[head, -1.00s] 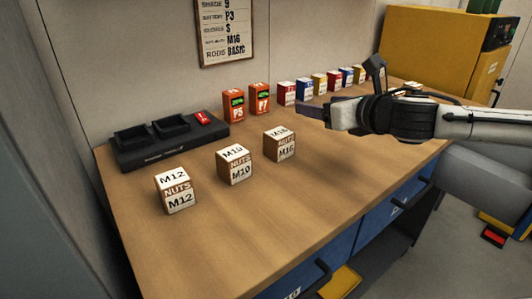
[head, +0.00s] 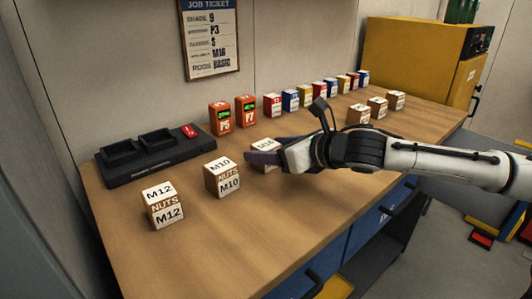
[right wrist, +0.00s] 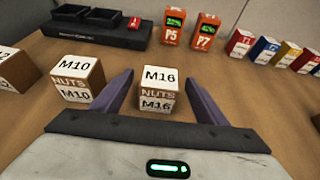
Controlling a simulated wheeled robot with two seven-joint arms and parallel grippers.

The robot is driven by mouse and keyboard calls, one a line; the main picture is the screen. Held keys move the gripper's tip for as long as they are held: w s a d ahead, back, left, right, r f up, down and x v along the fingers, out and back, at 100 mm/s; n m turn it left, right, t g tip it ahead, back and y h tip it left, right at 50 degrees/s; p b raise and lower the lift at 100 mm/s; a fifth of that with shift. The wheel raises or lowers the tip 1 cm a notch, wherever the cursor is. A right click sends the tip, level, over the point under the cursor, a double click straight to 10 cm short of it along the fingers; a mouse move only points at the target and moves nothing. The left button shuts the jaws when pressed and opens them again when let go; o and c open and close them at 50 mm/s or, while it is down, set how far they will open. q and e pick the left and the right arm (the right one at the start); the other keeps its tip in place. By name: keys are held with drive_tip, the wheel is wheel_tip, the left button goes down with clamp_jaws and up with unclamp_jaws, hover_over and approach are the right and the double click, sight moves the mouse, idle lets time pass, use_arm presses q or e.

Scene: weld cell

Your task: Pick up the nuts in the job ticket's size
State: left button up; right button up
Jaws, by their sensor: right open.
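The job ticket (head: 210,42) hangs on the wall and has a line reading M16. The M16 nuts box (head: 262,145) stands on the bench, partly hidden by my right gripper (head: 268,153) in the head view. In the right wrist view the M16 box (right wrist: 158,88) shows between the two open purple fingers of my right gripper (right wrist: 159,78), with gaps on both sides. The M10 nuts box (head: 223,177) stands just left of it, outside the left finger. The M12 nuts box (head: 163,206) stands farther left. My left gripper is not in view.
A black tray unit (head: 155,158) with a red tag lies at the back left. Orange P5 (head: 220,118) and P7 (head: 246,110) units stand by the wall. Several coloured boxes and three white-topped brown boxes (head: 377,107) stand to the right. The front left bench top is clear.

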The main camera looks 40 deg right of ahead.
drive_tip(key=shift+x, duration=2.7)
drive_tip(key=shift+a+r, duration=0.1)
drive_tip(key=c, duration=1.5)
